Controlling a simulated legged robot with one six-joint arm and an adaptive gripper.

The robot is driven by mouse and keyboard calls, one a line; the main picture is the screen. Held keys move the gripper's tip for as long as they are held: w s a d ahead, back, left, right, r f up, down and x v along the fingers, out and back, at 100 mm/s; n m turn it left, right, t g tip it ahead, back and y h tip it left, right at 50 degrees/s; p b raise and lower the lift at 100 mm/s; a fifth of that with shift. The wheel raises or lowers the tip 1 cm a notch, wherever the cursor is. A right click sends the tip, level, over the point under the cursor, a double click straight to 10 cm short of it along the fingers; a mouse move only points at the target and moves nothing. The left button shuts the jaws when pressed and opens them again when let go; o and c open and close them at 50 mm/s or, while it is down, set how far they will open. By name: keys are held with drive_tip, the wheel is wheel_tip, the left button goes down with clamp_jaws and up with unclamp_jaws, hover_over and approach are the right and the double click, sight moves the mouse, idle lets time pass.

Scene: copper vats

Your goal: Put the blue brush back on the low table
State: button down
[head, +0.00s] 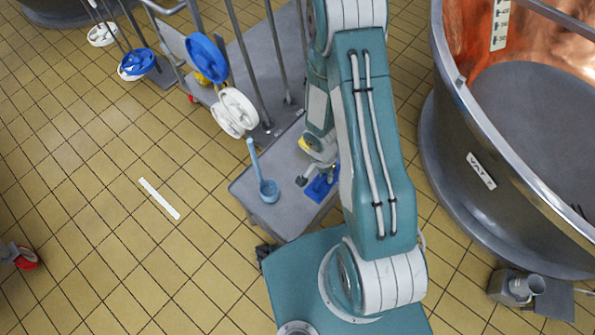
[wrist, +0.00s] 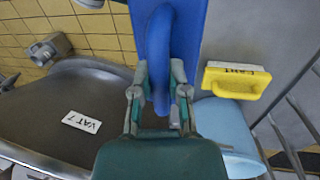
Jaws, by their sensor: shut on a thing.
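The blue brush shows in the wrist view (wrist: 172,30) as a broad blue block with a curved handle. My gripper (wrist: 160,98) is closed around its handle, one finger on each side. In the head view, the brush (head: 319,188) shows low at the right part of the grey low table (head: 248,205), partly behind my arm. My gripper (head: 318,174) is just above it there. I cannot tell whether the brush touches the tabletop.
A blue ladle (head: 268,190) lies on the table, left of the brush. A yellow-handled tool (wrist: 236,83) and a pale blue thing (wrist: 228,130) are close right of my gripper in the wrist view. A steel vat (head: 480,185) stands right.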

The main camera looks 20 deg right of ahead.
drive_tip(key=shift+w+a+f, duration=0.85)
drive_tip(key=shift+w+f, duration=1.3)
drive_tip(key=shift+w+a+f, duration=0.9)
drive_tip(key=shift+w+f, duration=1.3)
drive_tip(key=shift+w+a+f, duration=0.85)
drive_tip(key=shift+w+f, duration=1.3)
drive_tip(key=shift+f, duration=0.1)
drive_tip(key=c, duration=0.6)
unclamp_jaws()
drive_tip(key=shift+c, duration=0.2)
